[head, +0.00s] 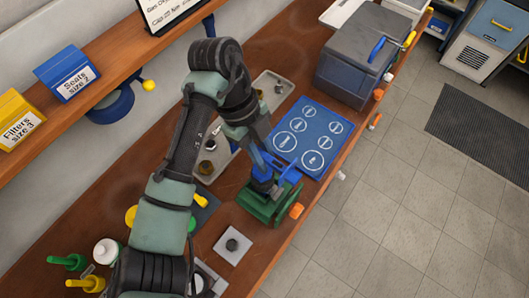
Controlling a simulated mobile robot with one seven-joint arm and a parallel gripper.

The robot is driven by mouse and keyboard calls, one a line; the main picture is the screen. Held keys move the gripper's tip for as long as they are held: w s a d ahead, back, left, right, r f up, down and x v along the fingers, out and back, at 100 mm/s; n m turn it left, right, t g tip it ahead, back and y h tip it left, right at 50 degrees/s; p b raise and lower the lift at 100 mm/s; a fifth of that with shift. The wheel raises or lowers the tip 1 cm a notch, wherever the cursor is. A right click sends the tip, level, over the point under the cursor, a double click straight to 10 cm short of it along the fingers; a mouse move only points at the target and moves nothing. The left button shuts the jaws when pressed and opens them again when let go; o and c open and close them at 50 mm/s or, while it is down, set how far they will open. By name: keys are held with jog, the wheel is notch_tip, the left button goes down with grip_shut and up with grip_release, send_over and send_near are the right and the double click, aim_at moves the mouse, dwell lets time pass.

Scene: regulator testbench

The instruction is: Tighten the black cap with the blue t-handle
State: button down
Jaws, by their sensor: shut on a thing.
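My gripper (259,160) reaches down over the green vise (262,212) near the table's front edge. It is shut on the blue t-handle (286,172), whose bar shows beside the fingers. The fingertips are small and partly covered by the arm. A dark part, seemingly the black cap (264,188), sits in the vise just below the handle. I cannot tell whether the handle is seated on the cap.
A blue mat (306,136) with white ring outlines lies behind the vise. A grey case (352,62) stands at the back right. Trays with small parts lie under my arm. A shelf with labelled bins (67,75) overhangs the left.

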dwell(0.3)
jog(key=shift+m+g+p, duration=0.3)
jog(key=shift+m, duration=0.5)
jog(key=shift+m+y, duration=0.5)
jog(key=shift+m, duration=0.3)
jog(key=shift+a+m+p, duration=0.1)
jog(key=shift+m+p, duration=0.2)
jog(key=shift+p, duration=0.05)
jog(key=shift+m+g, duration=0.3)
jog(key=shift+m, duration=0.2)
jog(key=shift+y, duration=0.3)
jog(key=shift+m+p, duration=0.3)
jog(key=shift+m, duration=0.5)
